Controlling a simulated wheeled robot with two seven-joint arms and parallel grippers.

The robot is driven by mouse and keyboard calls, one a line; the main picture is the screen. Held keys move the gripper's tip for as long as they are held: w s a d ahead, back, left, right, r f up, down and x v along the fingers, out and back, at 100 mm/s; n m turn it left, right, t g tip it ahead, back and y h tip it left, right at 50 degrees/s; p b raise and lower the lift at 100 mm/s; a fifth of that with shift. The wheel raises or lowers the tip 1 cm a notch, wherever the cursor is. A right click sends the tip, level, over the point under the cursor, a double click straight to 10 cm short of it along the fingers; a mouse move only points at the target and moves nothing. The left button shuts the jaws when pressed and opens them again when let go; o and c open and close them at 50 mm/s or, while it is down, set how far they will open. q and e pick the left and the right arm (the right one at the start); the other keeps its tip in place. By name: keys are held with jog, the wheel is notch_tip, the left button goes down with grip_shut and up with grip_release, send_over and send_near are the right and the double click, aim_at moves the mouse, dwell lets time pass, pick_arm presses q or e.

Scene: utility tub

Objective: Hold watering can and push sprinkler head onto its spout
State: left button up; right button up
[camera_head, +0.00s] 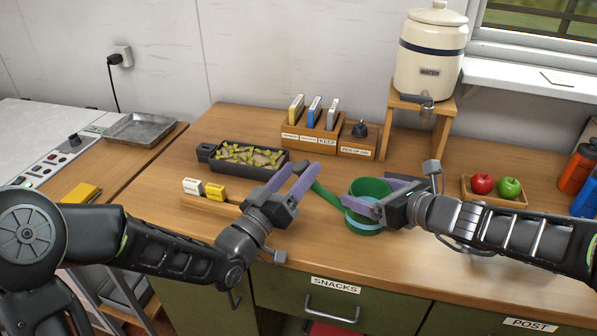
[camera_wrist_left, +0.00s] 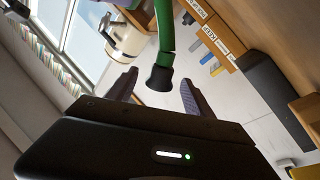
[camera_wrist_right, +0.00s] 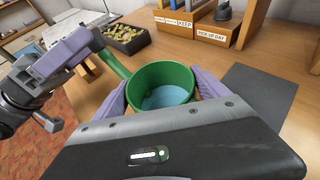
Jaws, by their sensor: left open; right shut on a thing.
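The green watering can (camera_head: 372,187) is over the wooden counter, its round body open at the top with blue inside. My right gripper (camera_head: 364,204) is shut on its body, with one finger on each side in the right wrist view (camera_wrist_right: 163,85). Its green spout (camera_head: 326,194) points left toward my left gripper (camera_head: 304,170). In the left wrist view the black flared sprinkler head (camera_wrist_left: 159,78) is at the end of the spout (camera_wrist_left: 166,35), in line with it and seemingly touching. The left fingers are open on either side of it, with gaps visible. How deeply it is seated cannot be told.
A black planter box (camera_head: 243,157), a labelled wooden organizer (camera_head: 310,134) and a water dispenser (camera_head: 431,55) stand behind. Small white and yellow blocks (camera_head: 214,191) are at left. A fruit tray (camera_head: 494,194) is at right. The front counter strip is mostly clear.

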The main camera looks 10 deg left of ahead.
pick_arm(q)
jog(key=v, duration=0.7)
dwell(0.5)
pick_arm(e)
jog(key=o, duration=1.7)
jog(key=v, duration=1.2)
pick_arm(q)
jog(key=shift+s+f, duration=0.1)
